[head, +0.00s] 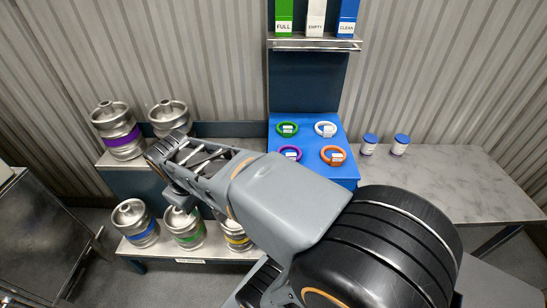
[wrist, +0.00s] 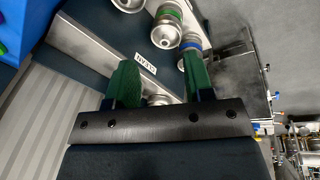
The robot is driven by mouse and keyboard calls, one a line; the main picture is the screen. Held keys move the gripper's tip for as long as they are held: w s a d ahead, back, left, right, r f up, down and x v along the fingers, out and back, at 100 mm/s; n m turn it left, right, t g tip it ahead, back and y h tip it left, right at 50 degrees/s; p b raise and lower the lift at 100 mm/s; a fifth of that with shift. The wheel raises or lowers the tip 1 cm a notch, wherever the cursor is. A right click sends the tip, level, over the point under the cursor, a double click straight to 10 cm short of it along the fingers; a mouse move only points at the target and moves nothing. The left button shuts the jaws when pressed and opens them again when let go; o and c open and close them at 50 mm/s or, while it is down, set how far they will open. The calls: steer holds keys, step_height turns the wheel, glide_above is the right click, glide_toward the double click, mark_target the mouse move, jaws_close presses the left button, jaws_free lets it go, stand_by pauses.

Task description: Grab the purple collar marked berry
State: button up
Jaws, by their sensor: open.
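The purple collar (head: 290,153) is a ring with a small white tag, lying front left on the blue mat (head: 313,176). Its tag is too small to read, and my arm passes just in front of it. My gripper (head: 168,150) is well to the left of the collar, over the keg shelves. In the wrist view my gripper (wrist: 160,78) has its green fingers apart with nothing between them, facing kegs.
Green (head: 287,129), white (head: 325,129) and orange (head: 333,155) collars lie beside the purple one. Two blue-lidded jars (head: 400,144) stand on the counter at right. Kegs (head: 118,131) stand on shelves at left. A shelf (head: 314,44) with boxes hangs above the mat.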

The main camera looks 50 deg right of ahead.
steer(key=w+d+f+n+g+h+b, duration=0.1)
steer(key=w+d+n+g+h, duration=0.15)
steer(key=d, duration=0.35)
steer(key=w+d+f+n+g+h+b, duration=0.1)
steer(key=w+d+g, duration=0.15)
steer(key=d, duration=0.35)
steer(key=n+g+h+b, duration=0.1)
steer(key=n+g+h, duration=0.2)
steer(key=g, duration=0.4)
glide_toward(287, 154)
steer(key=x, duration=0.5)
steer(key=shift+s+d+f, duration=0.1)
steer(key=shift+s, duration=0.2)
steer(key=shift+p+x, duration=0.3)
steer(key=shift+x, duration=2.65)
jaws_close()
